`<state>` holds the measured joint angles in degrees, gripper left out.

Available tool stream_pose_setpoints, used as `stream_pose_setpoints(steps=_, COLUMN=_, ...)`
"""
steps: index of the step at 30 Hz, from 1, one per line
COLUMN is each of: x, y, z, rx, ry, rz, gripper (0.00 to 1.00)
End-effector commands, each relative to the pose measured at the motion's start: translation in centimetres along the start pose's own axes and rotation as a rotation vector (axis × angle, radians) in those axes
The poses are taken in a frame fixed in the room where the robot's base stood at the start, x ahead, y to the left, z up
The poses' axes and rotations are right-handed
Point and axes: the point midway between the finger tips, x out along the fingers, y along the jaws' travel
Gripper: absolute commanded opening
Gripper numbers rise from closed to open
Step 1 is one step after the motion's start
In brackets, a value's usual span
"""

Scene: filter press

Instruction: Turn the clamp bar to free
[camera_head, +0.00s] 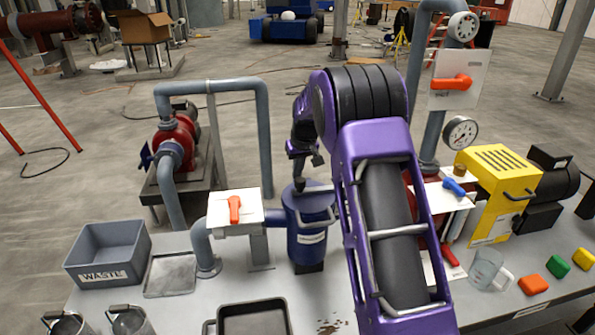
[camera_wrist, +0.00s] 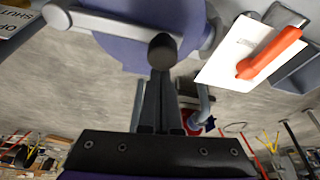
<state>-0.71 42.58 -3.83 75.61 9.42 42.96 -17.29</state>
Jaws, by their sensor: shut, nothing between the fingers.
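The blue filter pot (camera_head: 306,240) stands on the bench, left of my arm in the head view. A grey clamp bar (camera_head: 318,189) lies across its top, partly hidden by my arm. In the wrist view the bar (camera_wrist: 110,27) runs over the blue lid (camera_wrist: 150,60), with a rounded end at the upper left. A dark round knob (camera_wrist: 162,50) shows at the fingertips. My gripper (camera_wrist: 160,74) is shut and empty, its tips close to the knob; I cannot tell whether they touch. It also shows small in the head view (camera_head: 299,184).
A white plate with an orange handle (camera_head: 235,208) is left of the pot. Grey pipes, a waste bin (camera_head: 108,252) and a black tray (camera_head: 252,318) stand further left and in front. A yellow box (camera_head: 502,185), a jug (camera_head: 484,268) and coloured blocks are right.

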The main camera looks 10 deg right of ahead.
Motion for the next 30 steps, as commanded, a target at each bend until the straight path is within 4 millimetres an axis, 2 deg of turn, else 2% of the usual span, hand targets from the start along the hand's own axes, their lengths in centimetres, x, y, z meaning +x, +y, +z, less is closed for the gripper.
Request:
stream_pose_setpoints(steps=17, x=-0.4, y=-0.3, z=1.8, rx=-0.123, ry=-0.002, rz=-0.045, gripper=0.00)
stream_pose_setpoints(steps=30, x=-2.0, y=-0.3, z=6.3, rx=-0.468, ry=-0.001, rz=-0.169, gripper=0.00)
